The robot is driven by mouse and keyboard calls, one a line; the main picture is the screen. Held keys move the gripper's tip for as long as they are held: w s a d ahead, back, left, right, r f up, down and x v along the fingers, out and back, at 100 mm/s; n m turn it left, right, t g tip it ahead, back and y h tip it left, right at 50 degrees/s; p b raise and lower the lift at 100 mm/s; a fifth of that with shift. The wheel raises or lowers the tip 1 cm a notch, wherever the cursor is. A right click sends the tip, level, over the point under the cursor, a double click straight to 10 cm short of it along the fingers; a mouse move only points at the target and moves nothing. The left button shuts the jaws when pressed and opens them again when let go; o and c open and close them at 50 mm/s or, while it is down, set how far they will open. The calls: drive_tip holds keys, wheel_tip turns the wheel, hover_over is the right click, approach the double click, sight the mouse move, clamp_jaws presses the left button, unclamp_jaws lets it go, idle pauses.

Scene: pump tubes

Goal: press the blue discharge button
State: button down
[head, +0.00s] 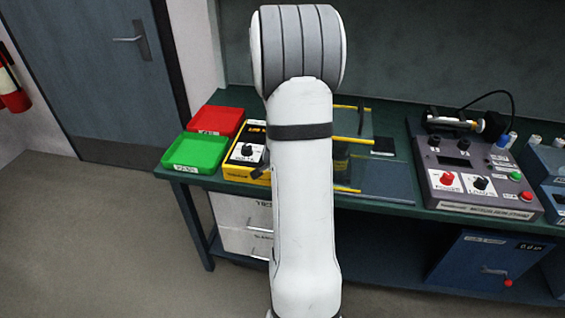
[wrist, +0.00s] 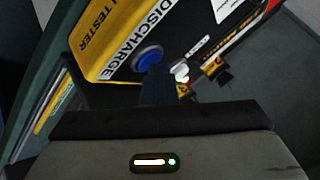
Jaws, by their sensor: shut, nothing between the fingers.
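The blue discharge button (wrist: 149,57) is round and sits on the yellow tester (wrist: 103,43), beside a white label reading DISCHARGE (wrist: 137,33). In the wrist view my gripper (wrist: 156,72) is shut and empty. Its dark fingertips overlap the lower edge of the button; I cannot tell if they touch it. In the head view the yellow tester (head: 244,154) stands on the bench, partly hidden behind my arm. The button and the fingertips are hidden there.
A red tray (head: 217,121) and a green tray (head: 196,153) lie left of the tester on the bench (head: 380,202). Clear panels (head: 372,178) stand to its right, then a grey control box (head: 475,180) with several knobs.

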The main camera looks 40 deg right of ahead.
drive_tip(key=shift+r, duration=0.1)
drive_tip(key=shift+r+p, duration=0.8)
drive_tip(key=shift+r, duration=0.05)
wheel_tip(320, 180, up, 5)
drive_tip(key=p, duration=0.4)
idle(0.6)
drive_tip(key=shift+a, duration=0.1)
